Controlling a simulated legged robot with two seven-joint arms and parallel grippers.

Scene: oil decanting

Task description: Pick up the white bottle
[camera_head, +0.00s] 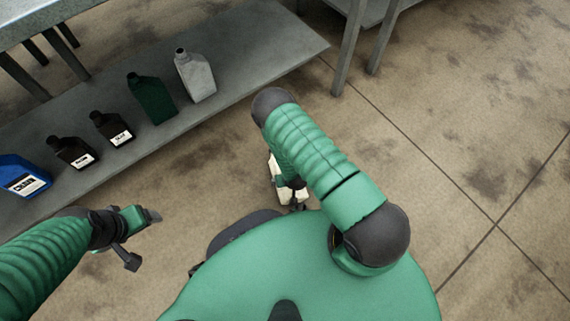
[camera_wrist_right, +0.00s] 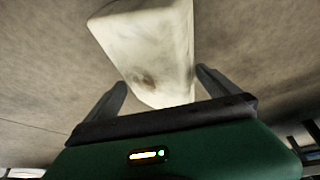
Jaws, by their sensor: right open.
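A cream-white bottle (camera_wrist_right: 148,45) fills the upper middle of the right wrist view, with its lower end between the two fingers. My right gripper (camera_wrist_right: 161,82) is open around that end, and I cannot tell whether either finger touches it. In the head view a cream-white piece of it (camera_head: 274,168) shows beside my right forearm, which hides most of it and of the right gripper (camera_head: 294,188). A second, greyish-white bottle (camera_head: 196,76) stands on the low shelf. My left gripper (camera_head: 146,240) is open and empty over the floor at the left.
The low metal shelf (camera_head: 255,45) also holds a dark green bottle (camera_head: 151,99), two dark brown bottles (camera_head: 111,129) (camera_head: 73,152) and a blue container (camera_head: 22,177). Table legs (camera_head: 349,45) stand at the top. The floor at the right is clear.

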